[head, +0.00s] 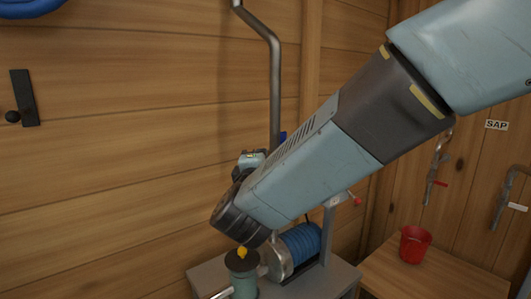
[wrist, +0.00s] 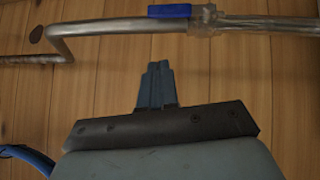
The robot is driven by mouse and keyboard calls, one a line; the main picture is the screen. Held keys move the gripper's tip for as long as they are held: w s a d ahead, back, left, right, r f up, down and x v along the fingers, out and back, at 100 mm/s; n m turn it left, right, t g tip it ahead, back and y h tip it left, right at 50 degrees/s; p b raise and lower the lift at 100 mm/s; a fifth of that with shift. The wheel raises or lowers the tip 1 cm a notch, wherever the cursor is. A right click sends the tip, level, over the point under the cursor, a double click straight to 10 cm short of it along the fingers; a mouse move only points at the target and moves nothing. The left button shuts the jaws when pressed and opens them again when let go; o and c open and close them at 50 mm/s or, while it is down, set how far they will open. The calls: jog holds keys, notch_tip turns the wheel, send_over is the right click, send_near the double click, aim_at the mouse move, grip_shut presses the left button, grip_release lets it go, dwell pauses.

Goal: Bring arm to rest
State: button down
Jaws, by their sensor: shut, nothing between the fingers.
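My arm reaches across the head view from the upper right to the lower middle. Its dark wrist end hangs above a grey bench, and the fingers are hidden there. In the wrist view my gripper (wrist: 157,72) is shut, its blue-grey fingers together and empty. The fingers point toward a metal pipe with a blue handle (wrist: 169,11) in front of the plank wall. A gap of wall shows between the fingertips and the pipe in the picture.
A grey bench (head: 338,284) holds a blue hose reel (head: 302,241) and a green-grey cylinder (head: 243,284) close below my wrist. A red bucket (head: 414,245) stands on a wooden table (head: 430,280) at right. A vertical metal pipe (head: 275,85) rises behind my arm.

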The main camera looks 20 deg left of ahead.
jog(key=shift+r+v, duration=0.3)
jog(key=shift+v, duration=1.9)
jog(key=w+d+r+m+g+y, duration=0.1)
jog(key=w+d+m+g, duration=0.25)
jog(key=d, duration=0.55)
jog(key=w+d+r+m+g+y, duration=0.1)
jog(key=w+d+m+g, duration=0.3)
jog(key=d, duration=0.5)
jog(key=s+d+f+m+g+h, duration=0.3)
jog(key=s+d+m, duration=0.4)
jog(key=d, duration=0.6)
jog(key=s+d+f+m+g+h, duration=0.3)
jog(key=s+d+m, duration=0.4)
jog(key=s+d, duration=0.3)
jog(key=d+f, duration=0.1)
jog(key=d, duration=0.3)
jog(key=shift+f+m, duration=0.3)
jog(key=shift+m, duration=0.05)
jog(key=shift+w+a, duration=0.1)
